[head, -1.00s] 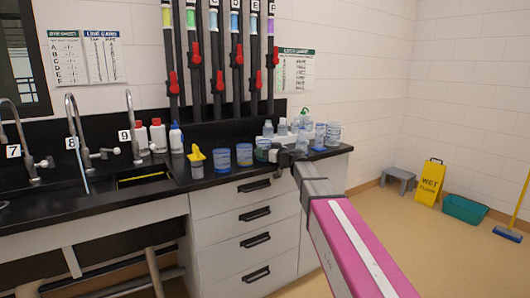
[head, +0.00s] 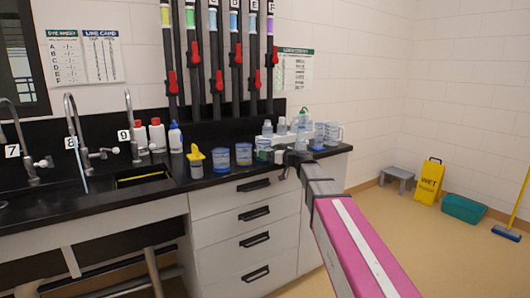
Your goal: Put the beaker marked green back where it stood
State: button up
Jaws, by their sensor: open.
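The beaker marked green (head: 263,149) stands upright on the black counter (head: 228,173), towards its right end. It looks clear with a green band. My gripper (head: 283,162) is at the counter's front edge, just right of the beaker. It is open, and a small gap seems to separate it from the beaker. The fingertips are small and partly hidden by my own arm.
Two blue-marked beakers (head: 222,159) (head: 244,154) and a yellow-topped container (head: 196,162) stand to the left. Sink taps (head: 131,130) are at left. Drawers (head: 245,215) are below the counter.

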jog(key=v, duration=0.8)
jog(key=shift+d, duration=0.25)
jog(key=shift+s, duration=0.15)
